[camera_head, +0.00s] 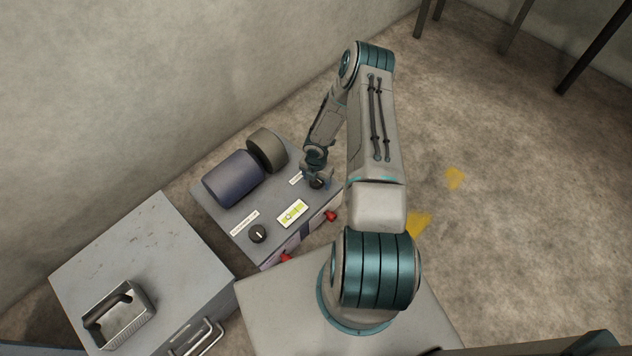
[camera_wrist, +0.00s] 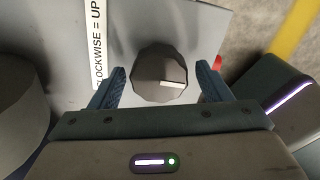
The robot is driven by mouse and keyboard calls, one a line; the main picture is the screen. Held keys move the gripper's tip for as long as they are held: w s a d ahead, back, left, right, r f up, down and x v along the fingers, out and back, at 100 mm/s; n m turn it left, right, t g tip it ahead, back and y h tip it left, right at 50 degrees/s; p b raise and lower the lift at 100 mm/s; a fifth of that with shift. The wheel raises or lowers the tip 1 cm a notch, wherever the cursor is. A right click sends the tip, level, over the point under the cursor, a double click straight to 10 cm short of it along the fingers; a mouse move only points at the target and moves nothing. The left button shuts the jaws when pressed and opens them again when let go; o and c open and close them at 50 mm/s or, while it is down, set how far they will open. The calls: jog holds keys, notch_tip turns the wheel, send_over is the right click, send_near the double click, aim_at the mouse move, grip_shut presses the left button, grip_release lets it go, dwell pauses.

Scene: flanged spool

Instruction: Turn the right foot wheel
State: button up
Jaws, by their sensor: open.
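The right foot wheel is a dark, many-sided knob (camera_wrist: 160,72) with a white pointer line, on the machine's grey top (camera_head: 240,222). In the head view the knob (camera_head: 317,184) is partly covered by my gripper (camera_head: 316,176). In the wrist view my gripper (camera_wrist: 161,84) is open, one blue finger on each side of the knob, with gaps showing on both sides. A label (camera_wrist: 97,45) reading "CLOCKWISE = UP", cut off at the edge, lies left of the knob. The left foot wheel (camera_head: 257,234) is a similar dark knob. A yellow-green level window (camera_head: 292,213) lies between them.
A dark blue cylinder (camera_head: 232,179) and a dark round flange (camera_head: 267,150) stand at the back of the machine top. Red knobs (camera_head: 330,216) stick out of its front. A grey cabinet (camera_head: 140,255) with a metal tray (camera_head: 119,314) stands at left.

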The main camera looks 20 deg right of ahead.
jog(key=shift+f, duration=0.4)
jog(key=shift+a, duration=0.1)
jog(key=c, duration=1)
jog(key=m+b, duration=0.2)
jog(key=m, duration=0.2)
jog(key=shift+f+m, duration=0.1)
jog(key=shift+m, duration=0.2)
jog(key=m+b, duration=0.2)
jog(key=m, duration=0.3)
jog(key=m+b, duration=0.1)
jog(key=m, duration=0.4)
jog(key=shift+m, duration=0.4)
jog(key=m+b, duration=0.1)
jog(key=m, duration=0.3)
